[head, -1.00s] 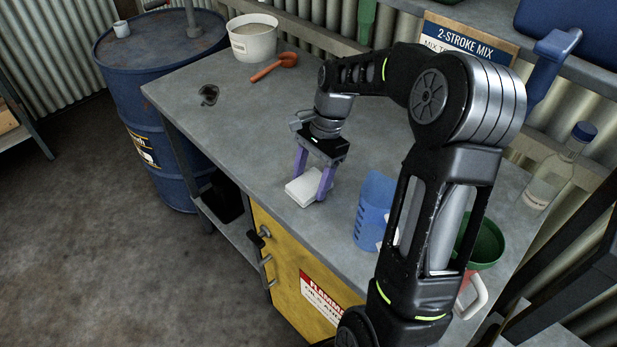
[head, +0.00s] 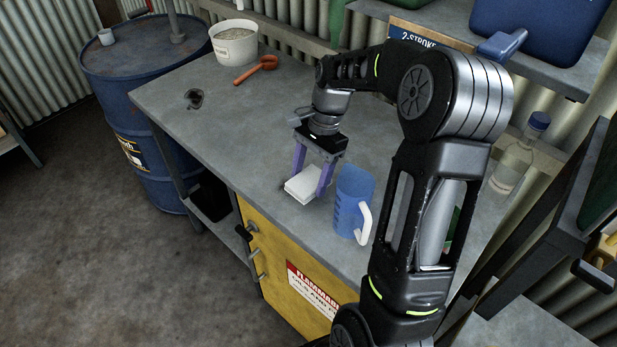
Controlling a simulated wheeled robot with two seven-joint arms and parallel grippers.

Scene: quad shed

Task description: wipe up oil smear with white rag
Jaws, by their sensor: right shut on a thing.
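The white rag (head: 302,187) is a folded pad near the front edge of the grey workbench (head: 215,135). My right gripper (head: 309,184) points down with its purple fingers shut on the rag. I cannot tell whether the rag touches the bench top or hangs just above it. The oil smear (head: 194,98) is a small dark patch on the bench's left end, well to the left of the rag and apart from it. My left gripper is not in view.
A blue jug (head: 352,205) stands just right of the gripper. A white bucket (head: 233,43) and an orange scoop (head: 257,70) are at the back left. A clear bottle (head: 513,158) stands right. The bench top between rag and smear is clear.

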